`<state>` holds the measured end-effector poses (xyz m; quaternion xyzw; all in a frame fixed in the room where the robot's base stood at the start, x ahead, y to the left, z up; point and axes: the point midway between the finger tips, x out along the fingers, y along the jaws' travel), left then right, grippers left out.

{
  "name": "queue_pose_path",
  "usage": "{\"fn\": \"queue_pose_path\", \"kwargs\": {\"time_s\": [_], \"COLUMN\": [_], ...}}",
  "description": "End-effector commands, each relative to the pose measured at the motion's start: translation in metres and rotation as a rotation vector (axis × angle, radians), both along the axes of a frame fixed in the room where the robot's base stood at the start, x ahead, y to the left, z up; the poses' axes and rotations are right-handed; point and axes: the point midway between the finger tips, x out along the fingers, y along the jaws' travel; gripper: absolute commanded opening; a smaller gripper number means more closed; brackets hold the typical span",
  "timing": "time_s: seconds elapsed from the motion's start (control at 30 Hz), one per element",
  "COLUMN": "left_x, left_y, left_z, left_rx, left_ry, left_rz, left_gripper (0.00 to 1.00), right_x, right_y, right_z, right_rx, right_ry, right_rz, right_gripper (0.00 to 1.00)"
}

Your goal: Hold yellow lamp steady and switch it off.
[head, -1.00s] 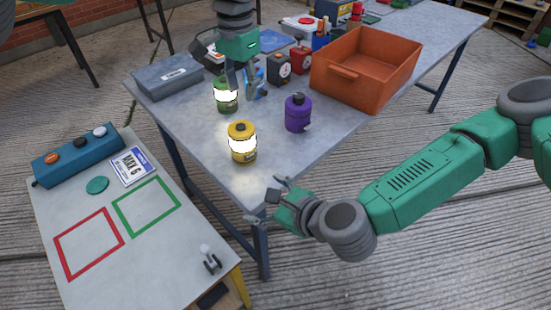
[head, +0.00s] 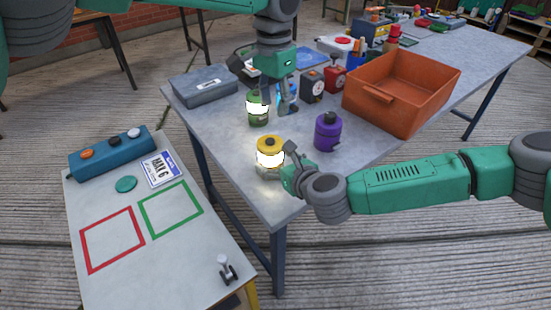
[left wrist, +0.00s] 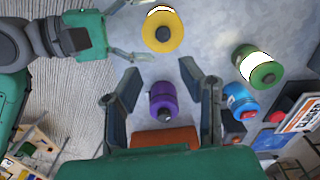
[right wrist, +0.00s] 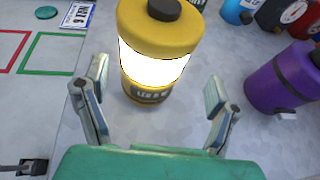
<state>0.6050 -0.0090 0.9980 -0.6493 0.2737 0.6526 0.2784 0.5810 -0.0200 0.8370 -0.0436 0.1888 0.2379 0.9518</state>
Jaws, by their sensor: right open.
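The yellow lamp (head: 270,153) stands upright and lit near the front corner of the grey table. In the right wrist view the lamp (right wrist: 157,50) is just beyond the fingertips of my right gripper (right wrist: 155,90). That gripper is open, with one finger on each side of the lamp's line. My left gripper (head: 287,108) is higher, over the table behind the yellow lamp. In the left wrist view my left gripper (left wrist: 162,85) is open and empty, with the purple lamp (left wrist: 163,100) showing between its fingers. The yellow lamp (left wrist: 162,32) is beyond them.
A lit green lamp (head: 258,108) stands behind the yellow one. The unlit purple lamp (head: 328,132) stands to its right. An orange bin (head: 400,105), dark timers (head: 313,86) and a grey case (head: 203,86) occupy the table. A lower table (head: 150,265) has red and green outlines.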

Motion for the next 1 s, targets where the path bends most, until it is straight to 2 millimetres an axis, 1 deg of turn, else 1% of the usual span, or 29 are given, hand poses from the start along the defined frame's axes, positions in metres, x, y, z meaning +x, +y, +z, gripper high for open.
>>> {"fn": "queue_pose_path", "kwargs": {"time_s": [0.07, 0.2, 0.33, 0.57, 0.67, 0.7, 0.77, 0.8, 0.83, 0.87, 0.9, 0.93, 1.0], "left_x": [0.001, 0.001, 0.0, 0.0, 0.0, 0.0, 0.0, 0.0, 0.0, 0.001, 0.001, 0.001, 0.001], "left_y": [0.003, 0.003, -0.001, -0.004, -0.002, -0.001, -0.001, 0.0, 0.001, 0.001, 0.002, 0.003, 0.003], "left_z": [0.001, 0.001, 0.0, 0.0, 0.0, 0.0, 0.0, 0.0, 0.0, 0.0, 0.0, 0.0, 0.0], "left_rx": [-0.002, -0.002, 0.002, 0.004, 0.002, 0.002, 0.002, 0.001, 0.0, 0.0, -0.001, -0.001, -0.001], "left_ry": [-0.001, -0.001, -0.001, -0.001, -0.001, -0.001, -0.001, -0.001, 0.0, 0.0, 0.0, 0.0, 0.0], "left_rz": [0.002, 0.002, 0.001, 0.001, 0.001, 0.001, 0.001, 0.001, 0.001, 0.002, 0.002, 0.002, 0.002], "left_gripper": [0.34, 0.34, 0.34, 0.34, 0.34, 0.34, 0.34, 0.34, 0.27, 0.17, 0.03, 0.0, 0.0], "right_x": [0.008, 0.018, 0.022, 0.022, 0.022, 0.022, 0.022, 0.022, 0.022, 0.022, 0.022, 0.022, 0.022], "right_y": [0.008, 0.013, 0.012, 0.009, 0.01, 0.011, 0.011, 0.012, 0.013, 0.013, 0.014, 0.014, 0.014], "right_z": [-0.004, -0.009, -0.01, -0.011, -0.011, -0.011, -0.011, -0.011, -0.011, -0.011, -0.011, -0.01, -0.01], "right_rx": [-0.001, -0.001, 0.003, 0.005, 0.004, 0.003, 0.003, 0.001, 0.001, 0.001, -0.001, -0.001, -0.001], "right_ry": [-0.001, 0.0, 0.0, 0.0, 0.001, 0.0, 0.0, 0.001, 0.0, 0.0, 0.001, 0.001, 0.0], "right_rz": [0.003, 0.003, 0.001, 0.001, 0.002, 0.001, 0.001, 0.001, 0.002, 0.002, 0.002, 0.002, 0.003], "right_gripper": [0.8, 0.8, 0.8, 0.8, 0.48, 0.34, 0.13, 0.12, 0.12, 0.12, 0.12, 0.12, 0.12]}}
